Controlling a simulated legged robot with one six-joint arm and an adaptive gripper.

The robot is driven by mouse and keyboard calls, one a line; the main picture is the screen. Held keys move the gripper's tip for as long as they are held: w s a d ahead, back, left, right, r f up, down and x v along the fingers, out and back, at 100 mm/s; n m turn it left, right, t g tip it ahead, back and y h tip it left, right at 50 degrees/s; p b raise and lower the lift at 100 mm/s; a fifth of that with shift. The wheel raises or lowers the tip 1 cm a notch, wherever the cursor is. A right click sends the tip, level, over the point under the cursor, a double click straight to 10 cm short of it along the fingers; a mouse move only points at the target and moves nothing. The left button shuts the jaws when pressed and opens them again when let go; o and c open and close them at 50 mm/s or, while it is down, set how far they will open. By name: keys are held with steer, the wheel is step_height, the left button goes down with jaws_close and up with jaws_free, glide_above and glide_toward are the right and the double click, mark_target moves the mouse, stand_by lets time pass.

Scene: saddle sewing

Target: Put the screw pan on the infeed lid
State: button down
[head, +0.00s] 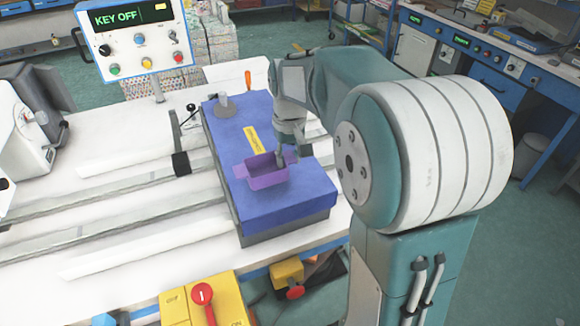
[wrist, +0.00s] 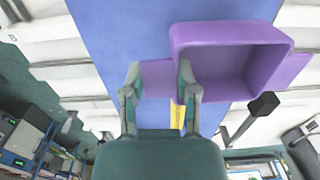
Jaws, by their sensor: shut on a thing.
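The screw pan (head: 268,180) is a purple open tray with flat side tabs, and it looks empty. It also shows in the wrist view (wrist: 283,66). The infeed lid (head: 290,205) is a blue box top with a yellow label; it also fills the middle of the wrist view (wrist: 110,30). My gripper (head: 282,158) is shut on one tab of the pan, with a finger on each side of the tab in the wrist view (wrist: 160,80). The pan is level over the lid's near half. I cannot tell whether it touches the lid or hangs just above it.
A grey knob (head: 224,105) stands at the lid's far left corner. A control panel reading KEY OFF (head: 135,40) stands behind. A yellow switch box with a red lever (head: 205,300) is at the front edge. White bench and rails lie left of the lid.

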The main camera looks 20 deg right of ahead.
steer(key=f, duration=0.4)
steer(key=shift+w+d, duration=0.2)
steer(key=shift+w, duration=0.05)
steer(key=shift+c, duration=1.8)
jaws_free()
step_height(320, 180, up, 11)
steer(key=shift+w+d, duration=0.1)
steer(key=shift+d, duration=0.05)
steer(key=shift+r, duration=0.55)
steer(key=s+a+f+t, duration=0.1)
steer(key=s+a+t, duration=0.2)
steer(key=s, duration=0.8)
steer(key=s+a+f+t, duration=0.2)
steer(key=s+a, duration=0.1)
steer(key=s, duration=0.7)
steer(key=shift+s+a+t, duration=0.25)
steer(key=shift+s+t, duration=0.1)
steer(key=shift+t, duration=0.05)
